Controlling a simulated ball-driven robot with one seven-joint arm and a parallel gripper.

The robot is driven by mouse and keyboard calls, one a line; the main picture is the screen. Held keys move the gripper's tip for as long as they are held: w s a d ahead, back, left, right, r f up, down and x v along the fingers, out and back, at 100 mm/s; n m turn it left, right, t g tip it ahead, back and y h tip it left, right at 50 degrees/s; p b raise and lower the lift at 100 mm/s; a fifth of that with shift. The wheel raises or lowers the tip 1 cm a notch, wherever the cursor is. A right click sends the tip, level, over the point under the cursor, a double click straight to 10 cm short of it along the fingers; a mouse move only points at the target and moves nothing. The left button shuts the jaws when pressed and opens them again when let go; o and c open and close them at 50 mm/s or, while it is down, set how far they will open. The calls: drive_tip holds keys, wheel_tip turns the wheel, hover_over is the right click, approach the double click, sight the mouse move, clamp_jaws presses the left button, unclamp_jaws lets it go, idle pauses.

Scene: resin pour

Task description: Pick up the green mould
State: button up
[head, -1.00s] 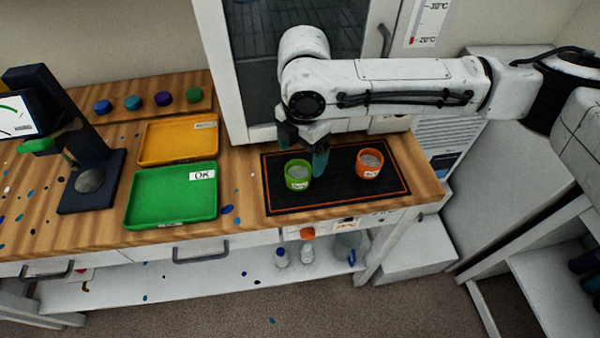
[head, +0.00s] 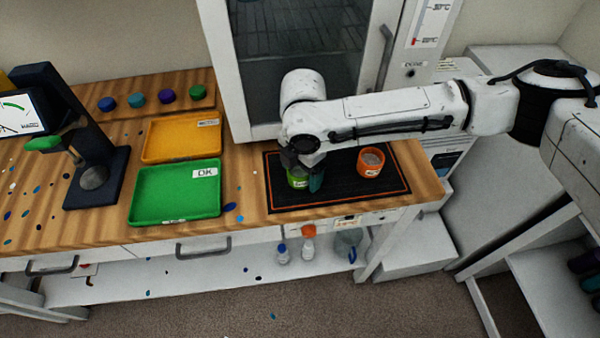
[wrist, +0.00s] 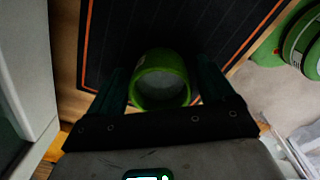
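The green mould (head: 296,179), a small round cup with grey content, stands on the black mat (head: 340,194) with orange border lines. My gripper (head: 307,178) is down over it, and its dark body hides the mould's top in the head view. In the wrist view the green mould (wrist: 160,82) lies between the two fingers of my gripper (wrist: 162,88), with a narrow gap seeming to show on each side. The gripper looks open around it.
An orange mould (head: 370,162) stands to the right on the same mat. A green tray marked OK (head: 150,215) and a yellow tray (head: 180,153) lie to the left. A white cabinet (head: 236,90) rises behind the mat.

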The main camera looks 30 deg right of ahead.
drive_tip(key=c, duration=0.9)
drive_tip(key=shift+r, duration=0.15)
drive_tip(key=shift+r, duration=0.25)
wheel_tip(320, 180, up, 2)
drive_tip(key=shift+r+b, duration=0.25)
drive_tip(key=shift+b, duration=0.25)
drive_tip(key=s+r, duration=0.3)
drive_tip(key=s, duration=0.1)
drive_tip(key=s+a+r, duration=0.1)
drive_tip(key=s+r, duration=0.2)
drive_tip(key=s, duration=0.2)
drive_tip(key=s+a+r+b, duration=0.1)
drive_tip(key=s+r, duration=0.2)
drive_tip(key=s, duration=0.1)
drive_tip(key=shift+s+a+r, duration=0.2)
drive_tip(key=shift+s+r, duration=0.2)
